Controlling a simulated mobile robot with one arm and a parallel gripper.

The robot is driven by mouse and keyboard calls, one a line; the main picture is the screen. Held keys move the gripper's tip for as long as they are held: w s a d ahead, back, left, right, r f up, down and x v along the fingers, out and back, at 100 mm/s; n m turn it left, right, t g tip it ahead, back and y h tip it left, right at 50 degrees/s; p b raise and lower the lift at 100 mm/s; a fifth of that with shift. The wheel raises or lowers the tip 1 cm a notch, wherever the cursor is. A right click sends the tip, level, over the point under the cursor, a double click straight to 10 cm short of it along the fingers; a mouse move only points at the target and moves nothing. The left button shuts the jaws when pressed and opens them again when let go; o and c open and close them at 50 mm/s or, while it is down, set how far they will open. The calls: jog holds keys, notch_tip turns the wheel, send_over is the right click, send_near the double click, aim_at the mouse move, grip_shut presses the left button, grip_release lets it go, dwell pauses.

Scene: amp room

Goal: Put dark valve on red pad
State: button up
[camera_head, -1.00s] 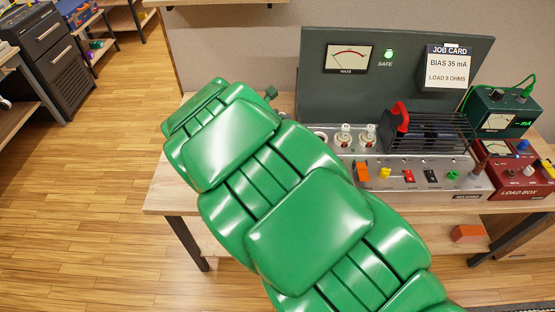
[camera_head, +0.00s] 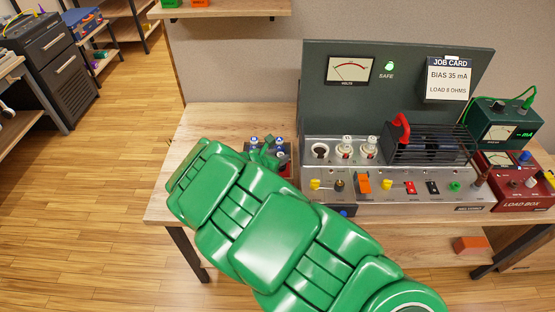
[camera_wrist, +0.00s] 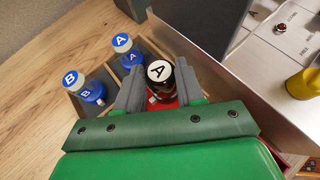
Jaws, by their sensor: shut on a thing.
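The dark valve (camera_wrist: 160,73) has a white cap marked A. In the wrist view it stands between the fingers of my gripper (camera_wrist: 160,80), which is shut on it. A red surface, seemingly the red pad (camera_wrist: 168,103), shows just below the valve between the fingers. Whether the valve's base touches it is hidden. Blue valves marked A (camera_wrist: 125,48) and B (camera_wrist: 86,88) stand to the left in a dark tray (camera_wrist: 62,102). In the head view my gripper (camera_head: 264,157) is at the tray, left of the amplifier, and the dark valve cannot be made out.
The amplifier chassis (camera_head: 400,190) stands close on the right, with white-based valves (camera_head: 346,148), an empty-looking socket (camera_head: 320,150) and a black cage (camera_head: 430,140). A red load box (camera_head: 515,190) is at far right. Bare tabletop (camera_head: 215,120) lies behind and left of the tray.

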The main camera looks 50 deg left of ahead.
jog(key=shift+f, duration=0.7)
jog(key=o, duration=1)
jog(key=shift+o, duration=0.2)
jog(key=shift+r, duration=0.1)
jog(key=v, duration=1.2)
jog(key=shift+a, duration=0.1)
